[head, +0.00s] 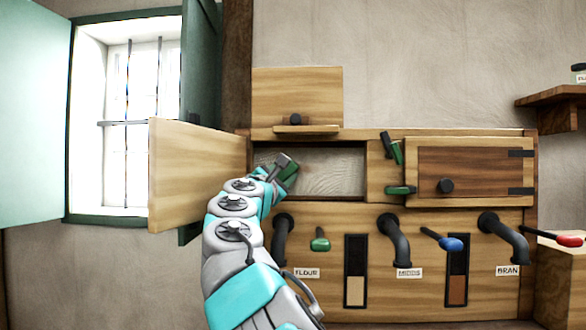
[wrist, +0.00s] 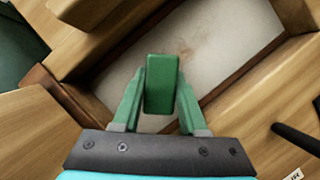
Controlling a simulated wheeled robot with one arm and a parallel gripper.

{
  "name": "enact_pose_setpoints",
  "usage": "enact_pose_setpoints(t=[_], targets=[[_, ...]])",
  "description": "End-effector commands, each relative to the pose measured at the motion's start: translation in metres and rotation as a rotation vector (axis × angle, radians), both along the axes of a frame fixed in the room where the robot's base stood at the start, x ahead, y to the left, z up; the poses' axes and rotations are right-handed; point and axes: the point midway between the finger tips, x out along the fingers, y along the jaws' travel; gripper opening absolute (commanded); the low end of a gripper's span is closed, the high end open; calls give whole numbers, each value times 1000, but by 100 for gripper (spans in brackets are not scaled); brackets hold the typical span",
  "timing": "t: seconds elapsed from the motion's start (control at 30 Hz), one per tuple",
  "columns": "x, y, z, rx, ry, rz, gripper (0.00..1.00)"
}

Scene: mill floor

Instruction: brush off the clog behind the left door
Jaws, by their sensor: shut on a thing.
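The left door (head: 190,175) stands swung open to the left of the cabinet. Behind it is an open compartment (head: 335,172) with a pale mesh-like panel at its back. The panel (wrist: 225,50) also fills the middle of the wrist view, with faint brownish marks; I cannot make out a clear clog. My gripper (head: 284,170) is at the compartment's left part. In the wrist view its green fingers are shut on a green block (wrist: 162,85), perhaps the brush's handle. Any bristles are hidden. I cannot tell whether it touches the panel.
The right door (head: 470,172) is shut, with a black knob. Green-handled latches (head: 400,190) sit between the doors. A raised wooden lid (head: 297,95) stands above the compartment. Black spouts (head: 395,240) and coloured levers jut out below. A barred window (head: 125,120) is at left.

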Motion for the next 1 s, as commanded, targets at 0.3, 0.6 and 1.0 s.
enact_pose_setpoints(t=[0.3, 0.6, 1.0], targets=[[1, 10, 5, 0, 0, 1, 0], [3, 5, 11, -1, 1, -3, 0], [0, -23, 11, 0, 0, -3, 0]])
